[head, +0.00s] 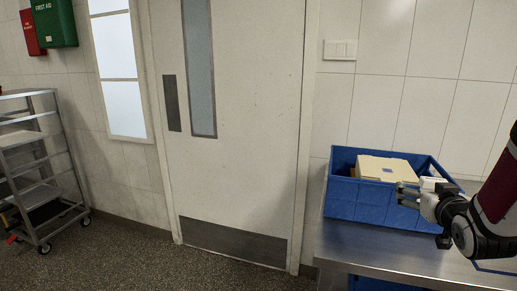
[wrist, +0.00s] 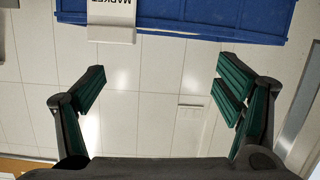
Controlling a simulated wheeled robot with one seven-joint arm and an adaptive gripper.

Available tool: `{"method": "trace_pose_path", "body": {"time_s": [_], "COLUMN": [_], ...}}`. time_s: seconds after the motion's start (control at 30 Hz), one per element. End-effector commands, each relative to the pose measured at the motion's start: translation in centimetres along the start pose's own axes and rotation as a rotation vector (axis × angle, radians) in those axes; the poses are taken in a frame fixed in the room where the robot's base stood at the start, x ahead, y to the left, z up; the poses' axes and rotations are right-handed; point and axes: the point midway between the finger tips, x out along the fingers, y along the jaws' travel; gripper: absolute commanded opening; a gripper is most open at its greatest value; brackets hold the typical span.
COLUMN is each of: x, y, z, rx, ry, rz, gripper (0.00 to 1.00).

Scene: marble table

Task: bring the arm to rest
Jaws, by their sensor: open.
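My gripper (head: 404,196) is at the right of the head view, in front of the blue crate. In the wrist view the gripper (wrist: 160,72) has its two dark green-padded fingers spread wide apart, with nothing between them. My arm enters from the right edge of the head view and hides part of the crate's right side.
A blue crate (head: 360,201) stands on a metal table (head: 375,253) and holds a cream-coloured box (head: 384,168). A closed door (head: 245,130) and wheeled rack (head: 45,175) are left.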

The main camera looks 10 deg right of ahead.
Motion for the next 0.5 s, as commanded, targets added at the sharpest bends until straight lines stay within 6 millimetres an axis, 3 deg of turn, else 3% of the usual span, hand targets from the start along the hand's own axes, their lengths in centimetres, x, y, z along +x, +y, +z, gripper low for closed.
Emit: {"method": "trace_pose_path", "body": {"time_s": [0.03,0.27,0.5], "x": [-1.0,-6.7,-16.5], "y": [-1.8,-8.2,-14.1], "z": [-1.3,-2.8,-2.6], "rx": [-0.019,-0.075,-0.131], "ry": [-0.034,-0.262,-0.506], "rz": [-0.016,-0.07,-0.181], "gripper": [0.85,0.85,0.85]}}
